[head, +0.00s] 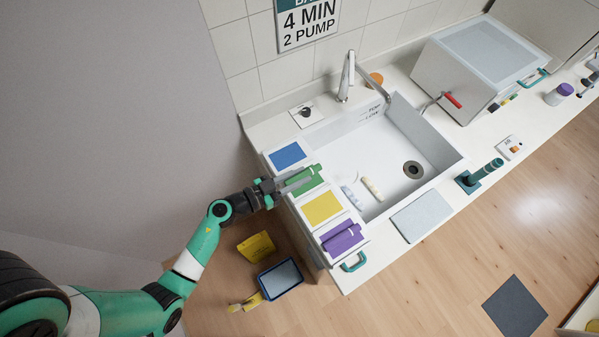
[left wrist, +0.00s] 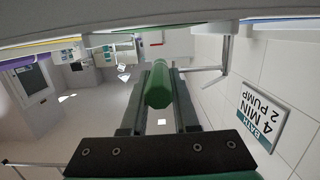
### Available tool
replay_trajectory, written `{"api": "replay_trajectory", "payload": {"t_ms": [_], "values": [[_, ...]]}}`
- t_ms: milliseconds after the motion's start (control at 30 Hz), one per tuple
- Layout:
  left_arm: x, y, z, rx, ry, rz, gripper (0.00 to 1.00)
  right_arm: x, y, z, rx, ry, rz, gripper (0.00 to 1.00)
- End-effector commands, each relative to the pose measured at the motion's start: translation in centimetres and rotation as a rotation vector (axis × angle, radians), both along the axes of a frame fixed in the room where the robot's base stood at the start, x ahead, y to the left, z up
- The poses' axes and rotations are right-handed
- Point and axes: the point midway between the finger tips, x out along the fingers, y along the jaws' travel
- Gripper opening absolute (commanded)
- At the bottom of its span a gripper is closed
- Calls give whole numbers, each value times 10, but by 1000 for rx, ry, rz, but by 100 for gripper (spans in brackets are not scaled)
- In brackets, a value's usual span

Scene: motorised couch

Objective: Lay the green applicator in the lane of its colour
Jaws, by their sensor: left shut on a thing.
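My left gripper (head: 290,184) reaches in from the left and is shut on the green applicator. In the left wrist view the applicator (left wrist: 158,84) is a green cylinder between the two dark fingers (left wrist: 158,97). In the head view the fingers are over the green lane (head: 308,186), between the blue lane (head: 287,155) and the yellow lane (head: 322,207). The fingers partly cover the green there, and I cannot tell whether the applicator touches the lane. My right gripper is not in view.
A purple applicator (head: 342,237) lies in the purple lane at the front. The white sink (head: 400,150) is just right of the lanes, with pale tubes (head: 372,188) in it. A blue-rimmed bin (head: 280,279) and a yellow floor sign (head: 256,246) stand below the counter.

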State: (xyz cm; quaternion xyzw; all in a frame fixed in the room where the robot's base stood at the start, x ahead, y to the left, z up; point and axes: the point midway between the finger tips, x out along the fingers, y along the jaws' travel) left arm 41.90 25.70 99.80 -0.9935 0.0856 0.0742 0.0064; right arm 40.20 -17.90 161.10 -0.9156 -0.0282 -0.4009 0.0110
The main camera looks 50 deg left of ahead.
Motion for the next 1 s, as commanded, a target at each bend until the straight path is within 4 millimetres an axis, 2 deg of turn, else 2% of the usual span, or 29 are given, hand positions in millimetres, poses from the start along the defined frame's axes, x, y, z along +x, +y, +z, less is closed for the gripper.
{"api": "replay_trajectory", "payload": {"t_ms": [133,333,700,733,900,1000], "values": [[4,2,-7,0,0,0,0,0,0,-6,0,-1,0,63],[7,4,-42,1,0,0,0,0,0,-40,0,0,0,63],[7,4,-42,0,1,-1,0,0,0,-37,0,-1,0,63],[7,4,-42,-1,1,-1,30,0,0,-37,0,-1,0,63],[6,4,-41,0,1,-1,58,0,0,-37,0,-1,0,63],[7,4,-41,0,1,-1,58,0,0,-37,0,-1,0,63]]}}
